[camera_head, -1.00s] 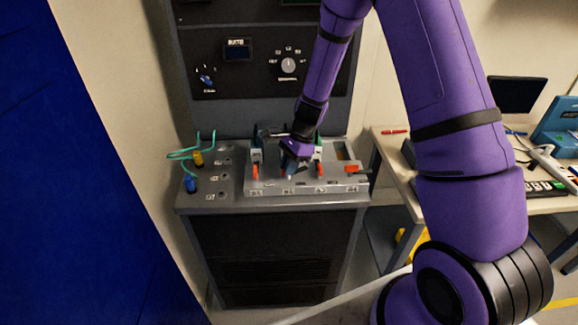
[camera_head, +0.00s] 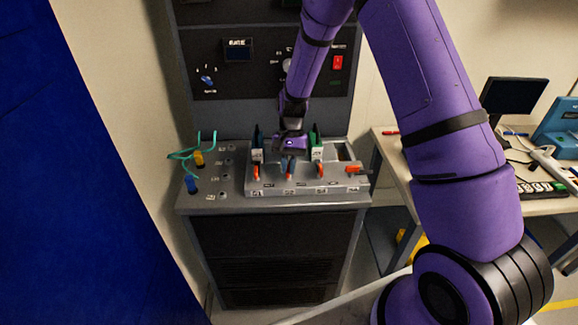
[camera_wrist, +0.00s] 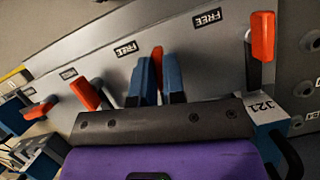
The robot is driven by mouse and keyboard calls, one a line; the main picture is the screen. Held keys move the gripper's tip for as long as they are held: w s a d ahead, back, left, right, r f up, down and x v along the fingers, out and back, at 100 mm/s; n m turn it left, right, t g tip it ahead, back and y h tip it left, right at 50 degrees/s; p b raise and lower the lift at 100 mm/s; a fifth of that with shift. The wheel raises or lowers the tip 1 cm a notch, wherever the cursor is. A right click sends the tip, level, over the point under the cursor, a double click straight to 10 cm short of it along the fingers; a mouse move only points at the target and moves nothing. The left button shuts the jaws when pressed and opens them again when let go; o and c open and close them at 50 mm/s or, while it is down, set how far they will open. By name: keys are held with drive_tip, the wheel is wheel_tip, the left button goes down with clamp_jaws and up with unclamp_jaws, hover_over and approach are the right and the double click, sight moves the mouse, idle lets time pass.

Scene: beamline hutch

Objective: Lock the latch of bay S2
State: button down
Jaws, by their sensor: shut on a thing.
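A row of orange latch levers runs along the front of a grey tray (camera_head: 350,187) on the bench. My gripper (camera_head: 288,168) reaches down to the second lever from the left (camera_head: 290,176). In the wrist view its two blue fingers (camera_wrist: 158,82) are shut around this upright orange lever (camera_wrist: 156,56). A FREE label (camera_wrist: 125,48) shows beside it; another FREE label (camera_wrist: 207,18) lies towards the neighbouring lever (camera_wrist: 262,38). The bay numbers are too small to read in the head view. My wrist hides the bay behind the held lever.
Modules stand in the tray on both sides of my gripper, left (camera_head: 257,147) and right (camera_head: 317,145). The rightmost lever (camera_head: 353,169) lies sideways. Teal cables with yellow and blue plugs (camera_head: 192,185) stand at left. A control panel (camera_head: 215,75) rises behind.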

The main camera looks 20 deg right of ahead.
drive_tip(key=shift+n+h, duration=0.3)
drive_tip(key=shift+n, duration=0.5)
drive_tip(key=c, duration=1.2)
unclamp_jaws()
drive_tip(key=shift+r, duration=0.1)
drive_tip(key=v, duration=1)
drive_tip(key=shift+w+r, duration=0.2)
drive_tip(key=shift+w, duration=0.05)
